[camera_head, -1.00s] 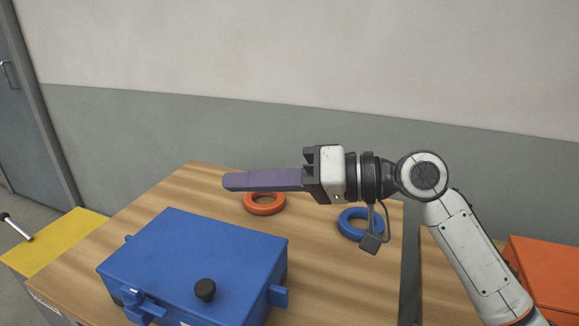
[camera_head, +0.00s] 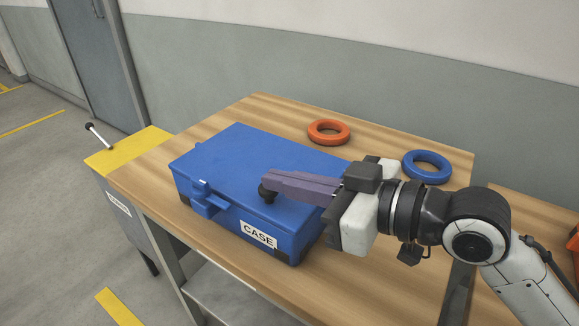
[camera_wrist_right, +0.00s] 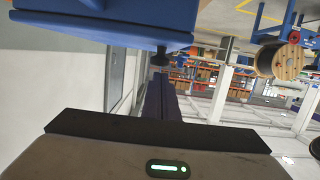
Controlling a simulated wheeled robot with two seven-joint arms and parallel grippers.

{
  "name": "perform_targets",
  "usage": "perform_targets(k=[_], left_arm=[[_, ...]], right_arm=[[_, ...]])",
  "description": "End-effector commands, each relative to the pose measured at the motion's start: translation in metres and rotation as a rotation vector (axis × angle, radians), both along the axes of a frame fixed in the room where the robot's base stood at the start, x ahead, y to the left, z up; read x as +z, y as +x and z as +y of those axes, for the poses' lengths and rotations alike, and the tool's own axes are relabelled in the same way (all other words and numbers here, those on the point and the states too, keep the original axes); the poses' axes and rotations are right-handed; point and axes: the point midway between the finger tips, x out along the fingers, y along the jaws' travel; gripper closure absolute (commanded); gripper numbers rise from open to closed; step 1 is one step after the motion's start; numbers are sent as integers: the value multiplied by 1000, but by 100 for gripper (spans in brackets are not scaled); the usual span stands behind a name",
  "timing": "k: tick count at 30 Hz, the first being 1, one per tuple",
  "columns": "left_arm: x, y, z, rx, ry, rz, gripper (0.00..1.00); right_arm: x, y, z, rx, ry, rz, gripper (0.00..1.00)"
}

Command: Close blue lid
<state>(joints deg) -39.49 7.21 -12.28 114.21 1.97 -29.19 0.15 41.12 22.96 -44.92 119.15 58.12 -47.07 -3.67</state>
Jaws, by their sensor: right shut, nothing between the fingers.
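The blue lid (camera_head: 245,155) lies flat on top of the blue case (camera_head: 228,218), which has a CASE label on its front. A round black knob (camera_head: 266,193) is on the lid near its front edge. My right gripper (camera_head: 267,180) is shut and empty. Its purple fingers reach in from the right across the front right part of the lid, tips at the knob; I cannot tell if they touch it. In the right wrist view the knob (camera_wrist_right: 159,57) is just beyond the fingertips (camera_wrist_right: 159,77), below the blue case at the top. My left gripper is not in view.
The case stands on a wooden table (camera_head: 400,290). An orange ring (camera_head: 314,132) and a blue ring (camera_head: 410,172) lie behind it. A yellow surface (camera_head: 120,150) with a lever (camera_head: 98,135) is at the left. The table is clear in front right of the case.

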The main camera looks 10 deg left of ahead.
Motion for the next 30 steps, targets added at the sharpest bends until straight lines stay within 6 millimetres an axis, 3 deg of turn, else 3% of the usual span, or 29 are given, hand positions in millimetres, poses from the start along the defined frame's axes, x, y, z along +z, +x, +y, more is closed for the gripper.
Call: perform_targets(k=[22,26,30], left_arm=[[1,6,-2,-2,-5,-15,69],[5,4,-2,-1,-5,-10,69],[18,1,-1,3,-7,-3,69]], right_arm=[[-15,-2,1,0,-30,-58,100],[-9,-2,1,0,-30,-58,100],[9,-2,1,-1,-27,-60,100]])
